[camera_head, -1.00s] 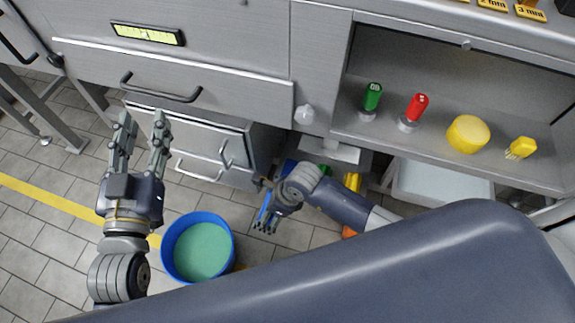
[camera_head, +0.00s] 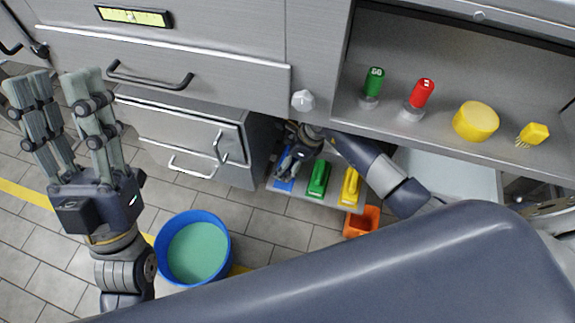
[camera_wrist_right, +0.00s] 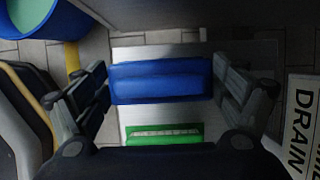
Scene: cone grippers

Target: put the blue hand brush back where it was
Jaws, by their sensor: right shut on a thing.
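The blue hand brush (camera_head: 284,184) is at the left end of a low grey shelf (camera_head: 328,199), beside a green brush (camera_head: 318,180) and a yellow brush (camera_head: 350,187). My right gripper (camera_head: 288,167) is shut on the blue brush and partly hides it. In the right wrist view the blue brush (camera_wrist_right: 160,80) lies between the fingers, with the green brush (camera_wrist_right: 165,134) next to it. Whether the blue brush touches the shelf I cannot tell. My left gripper (camera_head: 56,85) is open and empty at the far left.
A blue bucket (camera_head: 226,247) with green contents stands on the tiled floor. An orange container (camera_head: 361,221) is beside the low shelf. A cabinet (camera_head: 190,135) stands to its left. The upper shelf holds green and red-topped bottles, a yellow round thing (camera_head: 475,121) and a small yellow brush (camera_head: 533,134).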

